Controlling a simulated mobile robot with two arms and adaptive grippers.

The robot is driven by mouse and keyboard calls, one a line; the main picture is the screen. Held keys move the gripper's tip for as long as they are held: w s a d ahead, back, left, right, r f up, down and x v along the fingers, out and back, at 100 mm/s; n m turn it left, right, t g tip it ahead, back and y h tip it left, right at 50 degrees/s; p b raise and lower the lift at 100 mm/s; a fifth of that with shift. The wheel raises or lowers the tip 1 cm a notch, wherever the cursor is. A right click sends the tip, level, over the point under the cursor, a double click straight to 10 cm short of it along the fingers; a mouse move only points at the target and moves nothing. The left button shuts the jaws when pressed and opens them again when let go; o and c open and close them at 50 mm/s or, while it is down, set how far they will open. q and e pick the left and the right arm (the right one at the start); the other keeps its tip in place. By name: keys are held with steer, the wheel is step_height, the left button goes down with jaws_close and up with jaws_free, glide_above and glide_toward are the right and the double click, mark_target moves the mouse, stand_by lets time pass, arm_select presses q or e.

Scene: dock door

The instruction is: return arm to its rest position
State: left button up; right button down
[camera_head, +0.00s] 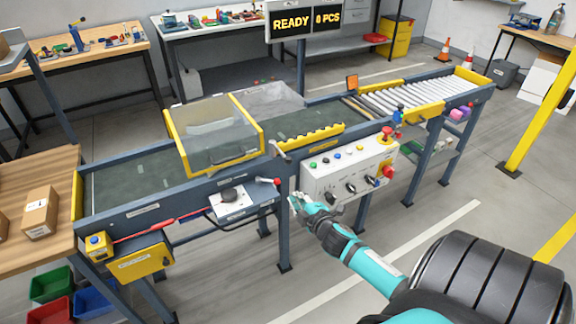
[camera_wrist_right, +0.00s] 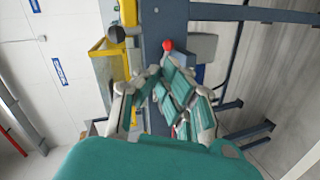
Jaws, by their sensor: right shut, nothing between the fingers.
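My right gripper (camera_head: 297,202) is in front of the white control panel (camera_head: 322,188), near its lower left corner. My teal right arm reaches to it from the lower right. The gripper is shut and holds nothing. In the right wrist view its fingers (camera_wrist_right: 158,74) come close together at the tips. I cannot tell whether the fingertips touch the panel. My left gripper is not in view.
The conveyor (camera_head: 135,180) with a clear guard (camera_head: 215,135) runs behind the panel. A red-knobbed lever (camera_head: 277,182) sticks out left of the gripper. A cardboard box (camera_head: 40,212) stands on the wooden table.

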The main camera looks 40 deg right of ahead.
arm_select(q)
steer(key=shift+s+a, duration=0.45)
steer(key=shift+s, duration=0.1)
arm_select(e)
steer(key=shift+s+r, duration=0.15)
steer(key=shift+s, duration=0.35)
